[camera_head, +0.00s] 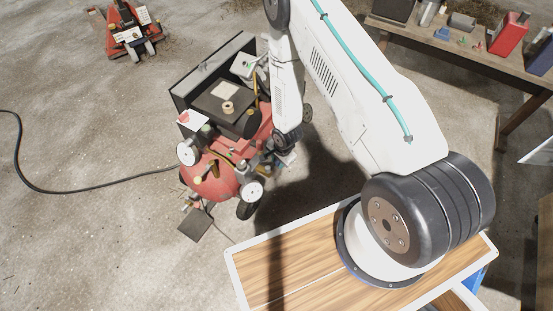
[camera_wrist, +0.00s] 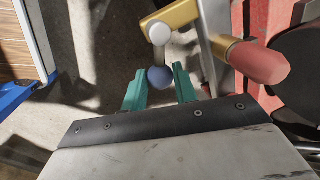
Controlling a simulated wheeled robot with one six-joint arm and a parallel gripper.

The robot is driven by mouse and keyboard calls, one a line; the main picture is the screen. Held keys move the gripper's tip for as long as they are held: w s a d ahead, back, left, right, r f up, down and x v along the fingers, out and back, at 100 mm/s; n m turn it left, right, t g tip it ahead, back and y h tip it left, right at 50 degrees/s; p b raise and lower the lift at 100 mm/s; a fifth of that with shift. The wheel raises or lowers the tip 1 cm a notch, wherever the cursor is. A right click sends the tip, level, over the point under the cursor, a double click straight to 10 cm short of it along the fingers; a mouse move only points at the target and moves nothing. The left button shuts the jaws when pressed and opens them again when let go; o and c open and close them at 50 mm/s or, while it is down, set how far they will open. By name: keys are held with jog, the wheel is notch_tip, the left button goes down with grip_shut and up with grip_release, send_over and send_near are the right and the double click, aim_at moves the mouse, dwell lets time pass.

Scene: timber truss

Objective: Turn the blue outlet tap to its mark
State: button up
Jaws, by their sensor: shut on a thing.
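The blue outlet tap shows in the wrist view as a blue ball knob (camera_wrist: 160,77) on a short pale lever. The lever runs up to a light round hub (camera_wrist: 159,33) beside a brass-coloured body (camera_wrist: 170,16). My gripper (camera_wrist: 159,82) has its two teal fingers on either side of the blue knob and is shut on it. In the head view, my gripper (camera_head: 284,160) is at the right side of the red compressor (camera_head: 222,178), and the tap is too small and covered there to make out. I cannot make out the tap's mark.
A red-pink rounded knob or handle (camera_wrist: 258,60) sits just right of my gripper. Two white gauges (camera_head: 253,191) face outward on the compressor. A black hose (camera_head: 90,188) lies on the floor at left. A workbench (camera_head: 480,50) with tools stands at upper right.

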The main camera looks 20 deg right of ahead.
jog(key=shift+s+a+m+h, duration=0.4)
jog(key=shift+s+m, duration=0.4)
jog(key=shift+m, duration=1.4)
jog(key=shift+s+a+m+h, duration=0.4)
jog(key=shift+s+m, duration=0.35)
jog(key=shift+m, duration=1.45)
jog(key=shift+s+a+m+h, duration=0.4)
jog(key=shift+s+m, duration=0.4)
jog(key=shift+m, duration=1.4)
jog(key=o, duration=1)
jog(key=shift+c, duration=0.2)
jog(key=shift+r, duration=0.1)
jog(key=v, duration=0.7)
jog(key=shift+r, duration=0.35)
